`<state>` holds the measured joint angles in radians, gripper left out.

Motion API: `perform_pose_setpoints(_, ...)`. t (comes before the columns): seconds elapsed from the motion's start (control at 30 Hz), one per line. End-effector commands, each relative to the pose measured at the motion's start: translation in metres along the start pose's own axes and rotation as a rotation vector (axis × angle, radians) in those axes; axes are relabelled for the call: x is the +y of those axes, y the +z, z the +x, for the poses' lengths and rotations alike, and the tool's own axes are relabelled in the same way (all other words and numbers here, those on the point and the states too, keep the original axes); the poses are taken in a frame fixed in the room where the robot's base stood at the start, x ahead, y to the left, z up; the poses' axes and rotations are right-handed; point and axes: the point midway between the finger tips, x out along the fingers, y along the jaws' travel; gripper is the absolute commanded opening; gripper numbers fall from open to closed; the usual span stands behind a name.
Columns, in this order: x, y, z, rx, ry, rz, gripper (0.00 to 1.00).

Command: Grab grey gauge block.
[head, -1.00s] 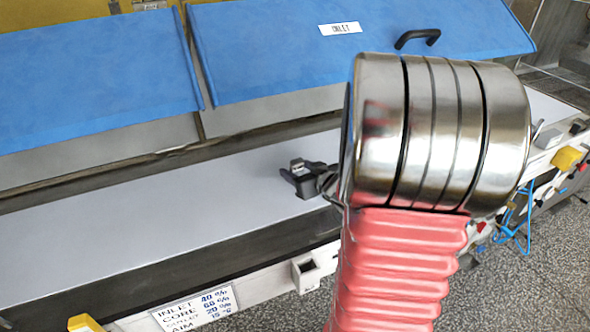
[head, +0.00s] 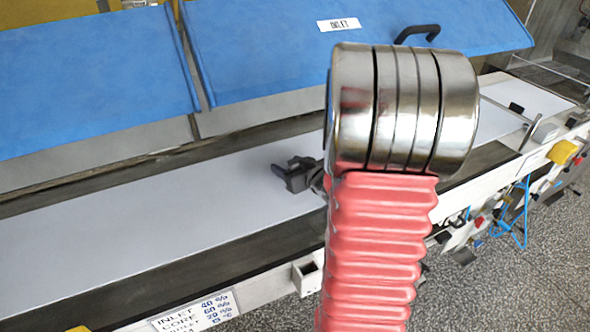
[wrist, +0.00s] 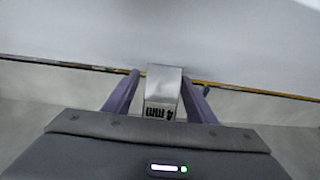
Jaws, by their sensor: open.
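The grey gauge block (wrist: 162,90) shows in the wrist view, a small shiny block with dark "4 mm" lettering on its near face. It lies between the two purple-grey fingers of my gripper (wrist: 161,77), with a narrow gap visible on each side. My gripper is open around it. In the head view my gripper (head: 291,174) is a small dark shape over the pale belt, partly hidden behind my arm. I cannot make out the block in that view now.
The long pale belt (head: 130,205) is mostly bare. Blue covers (head: 290,50) with a black handle (head: 417,34) rise behind it.

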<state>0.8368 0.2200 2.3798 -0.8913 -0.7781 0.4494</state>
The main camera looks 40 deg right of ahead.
Motion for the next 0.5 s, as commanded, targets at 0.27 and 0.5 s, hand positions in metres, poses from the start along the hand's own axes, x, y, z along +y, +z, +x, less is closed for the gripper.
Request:
perform_pose_setpoints(0.27, -0.0005, -0.0002, 0.0000, 0.000, -0.001, -0.001, 0.47)
perform_pose_setpoints(0.5, -0.0007, -0.0003, 0.0001, 0.000, -0.001, -0.001, 0.30)
